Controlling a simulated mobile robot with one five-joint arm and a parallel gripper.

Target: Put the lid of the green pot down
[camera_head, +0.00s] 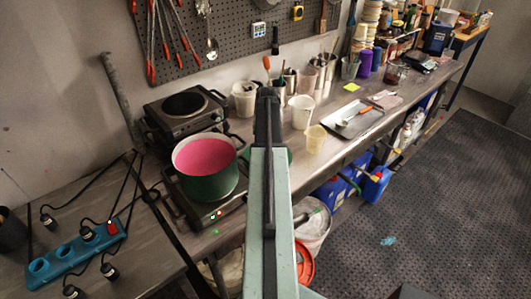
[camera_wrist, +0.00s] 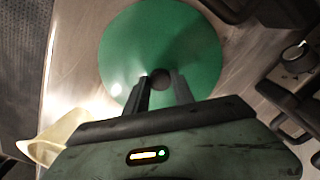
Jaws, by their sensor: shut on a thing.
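The green pot (camera_head: 210,184) stands uncovered on the front hot plate, with pink liquid (camera_head: 205,158) in it. Its round green lid (camera_wrist: 190,40) fills the upper middle of the wrist view, flat side towards me. My gripper (camera_wrist: 160,88) is shut on the dark knob (camera_wrist: 160,77) at the lid's centre. My arm hides the gripper there. I cannot tell whether the lid touches the bench.
A translucent yellowish beaker (camera_head: 316,138) stands close to the lid; it also shows in the wrist view (camera_wrist: 60,135). A white cup (camera_head: 301,112) and steel containers stand behind. A metal tray (camera_head: 352,120) lies further right. The hot plate (camera_head: 217,209) borders the lid's left side.

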